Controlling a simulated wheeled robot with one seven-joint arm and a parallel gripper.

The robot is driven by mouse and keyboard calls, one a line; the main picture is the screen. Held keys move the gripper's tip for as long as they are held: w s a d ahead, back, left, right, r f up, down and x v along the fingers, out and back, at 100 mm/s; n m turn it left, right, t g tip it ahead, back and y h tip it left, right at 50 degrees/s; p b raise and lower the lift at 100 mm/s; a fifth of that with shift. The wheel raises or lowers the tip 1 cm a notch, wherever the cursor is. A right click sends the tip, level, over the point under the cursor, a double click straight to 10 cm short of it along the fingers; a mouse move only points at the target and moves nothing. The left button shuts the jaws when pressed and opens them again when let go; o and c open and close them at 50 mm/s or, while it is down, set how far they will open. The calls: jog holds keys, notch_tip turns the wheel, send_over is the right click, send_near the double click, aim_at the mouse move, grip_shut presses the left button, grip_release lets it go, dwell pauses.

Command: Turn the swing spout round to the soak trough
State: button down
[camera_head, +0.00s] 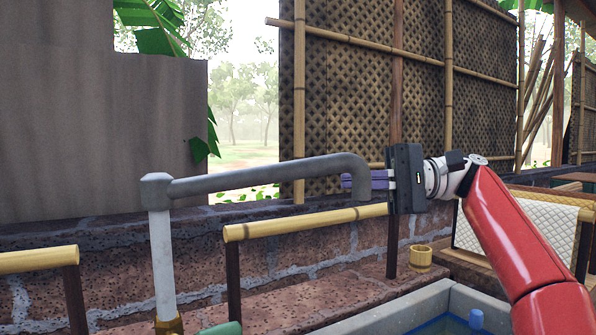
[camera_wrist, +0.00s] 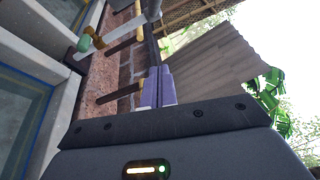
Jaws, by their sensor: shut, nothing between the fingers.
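The swing spout (camera_head: 265,177) is a grey pipe reaching right from an elbow atop an upright riser (camera_head: 162,255), with its far end bent down. My gripper (camera_head: 347,181) is at that bent end, with purple fingers shut and empty. The downturned end crosses in front of the fingers, whose tips show to its left; I cannot tell if they touch. In the wrist view the shut fingers (camera_wrist: 158,88) overlap the dark spout arm (camera_wrist: 150,48). A stone-rimmed trough (camera_head: 400,312) lies below right in the head view; I cannot tell whether it is the soak trough.
Bamboo rails (camera_head: 305,221) on dark posts stand below the spout, before a brick wall. A small yellow cup (camera_head: 420,258) stands on the ledge. A grey sheet (camera_head: 100,130) rises at left. Open air surrounds the spout's arm.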

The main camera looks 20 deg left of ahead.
aim_at(306, 175)
jog(key=shift+n+g, duration=0.3)
jog(key=shift+g, duration=0.3)
jog(key=s+a, duration=0.2)
jog(key=s+a+r, duration=0.1)
jog(key=s+a, duration=0.1)
jog(key=s, duration=0.1)
jog(key=s+a, duration=0.2)
jog(key=shift+s+r, duration=0.3)
jog(key=shift+s, duration=0.1)
jog(key=shift+s+d, duration=0.2)
jog(key=shift+s, duration=0.3)
